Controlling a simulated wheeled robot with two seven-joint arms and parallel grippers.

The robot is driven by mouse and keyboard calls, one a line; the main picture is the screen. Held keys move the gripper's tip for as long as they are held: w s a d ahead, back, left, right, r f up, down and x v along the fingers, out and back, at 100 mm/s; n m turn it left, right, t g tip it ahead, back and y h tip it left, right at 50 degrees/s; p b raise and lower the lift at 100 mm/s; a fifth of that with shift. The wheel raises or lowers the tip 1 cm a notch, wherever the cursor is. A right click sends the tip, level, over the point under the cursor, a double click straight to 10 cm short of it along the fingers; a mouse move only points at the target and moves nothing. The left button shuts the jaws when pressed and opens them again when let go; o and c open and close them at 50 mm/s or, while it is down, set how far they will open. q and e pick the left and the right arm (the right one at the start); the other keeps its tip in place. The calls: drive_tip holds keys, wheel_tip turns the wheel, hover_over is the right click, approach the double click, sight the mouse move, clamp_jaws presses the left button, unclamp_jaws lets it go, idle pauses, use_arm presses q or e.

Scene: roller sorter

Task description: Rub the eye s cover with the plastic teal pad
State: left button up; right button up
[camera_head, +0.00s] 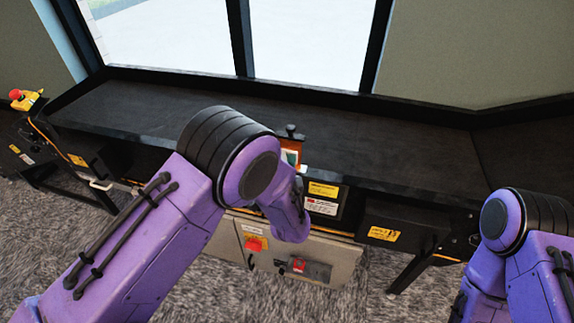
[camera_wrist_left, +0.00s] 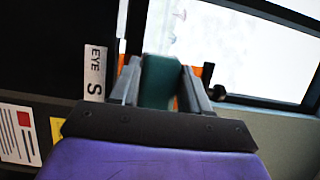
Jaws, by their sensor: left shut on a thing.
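My left gripper (camera_wrist_left: 162,75) is shut on the teal pad (camera_wrist_left: 161,82), which stands between its two fingers in the left wrist view. A white label reading "EYE S" (camera_wrist_left: 95,73) is just left of the fingers. An orange bracket (camera_wrist_left: 190,101) shows behind the pad and fingers, and also in the head view (camera_head: 291,145) at the conveyor's near edge. A small teal patch (camera_head: 290,157) shows at that bracket. The eye's cover is not clearly visible; whether the pad touches it I cannot tell. My right gripper is out of view.
A black knob (camera_head: 291,130) tops the bracket. A control panel with red switches (camera_head: 299,265) hangs below. An emergency-stop button (camera_head: 16,94) stands at the far left.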

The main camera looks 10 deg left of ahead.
use_arm(q)
drive_tip(key=shift+a, duration=1.05)
drive_tip(key=shift+s+r+p, duration=0.1)
drive_tip(key=shift+s+p, duration=0.55)
drive_tip(key=shift+s, duration=2.25)
drive_tip(key=shift+s, duration=1.5)
